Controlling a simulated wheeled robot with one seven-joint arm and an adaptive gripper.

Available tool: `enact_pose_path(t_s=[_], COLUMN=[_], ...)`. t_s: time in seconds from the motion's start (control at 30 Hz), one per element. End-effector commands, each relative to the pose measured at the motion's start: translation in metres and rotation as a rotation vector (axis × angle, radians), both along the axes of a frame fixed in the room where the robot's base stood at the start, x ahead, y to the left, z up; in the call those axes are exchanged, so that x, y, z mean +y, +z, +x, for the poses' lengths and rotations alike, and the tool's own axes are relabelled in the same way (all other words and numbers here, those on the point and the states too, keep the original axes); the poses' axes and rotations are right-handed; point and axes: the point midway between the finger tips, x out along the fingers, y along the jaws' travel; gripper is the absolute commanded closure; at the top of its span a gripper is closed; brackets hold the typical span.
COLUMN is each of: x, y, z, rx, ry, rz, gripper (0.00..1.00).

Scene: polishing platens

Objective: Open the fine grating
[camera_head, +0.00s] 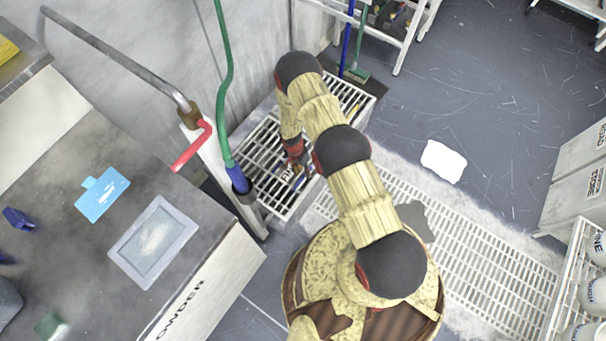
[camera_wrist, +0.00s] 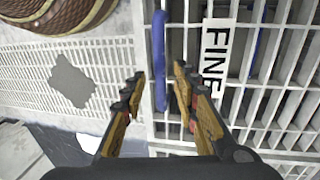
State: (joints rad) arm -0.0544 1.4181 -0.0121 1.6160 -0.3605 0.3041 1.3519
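The fine grating (camera_head: 262,165) is a white slatted grid lying flat on top of a low trough beside the wall. Its white "FINE" label (camera_wrist: 215,58) and blue bar handle (camera_wrist: 159,60) show in the wrist view. My gripper (camera_wrist: 159,73) is open, with one finger on each side of the handle and visible gaps on both sides. In the head view my arm hangs over the trough and hides part of the grating. Blue items show dimly under the slats.
A bench with a framed plate (camera_head: 187,212) and a red lever (camera_head: 192,147) stands at left. A green hose (camera_head: 222,80) runs down near the grating. A floor grating (camera_head: 470,260) lies at right, with a grey patch (camera_head: 413,220). Cabinets (camera_head: 580,180) stand far right.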

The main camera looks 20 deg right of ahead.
Motion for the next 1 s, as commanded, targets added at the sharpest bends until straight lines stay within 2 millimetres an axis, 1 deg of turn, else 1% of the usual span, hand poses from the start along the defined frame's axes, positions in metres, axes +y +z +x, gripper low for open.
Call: enact_pose_path(t_s=[0.03, 0.13, 0.43, 0.9, 1.0], x=[-0.0007, -0.0014, -0.0017, -0.0017, -0.0017], y=[-0.0062, -0.0116, -0.0131, -0.013, -0.013], z=[-0.0004, -0.0012, -0.0017, -0.0018, -0.0018], rx=[0.0, -0.001, -0.001, 0.0, 0.0], ry=[0.0, 0.0, 0.001, 0.001, 0.001], rz=[0.0, 0.0, 0.0, 0.0, 0.0], gripper=[0.7, 0.7, 0.7, 0.96, 1.0])
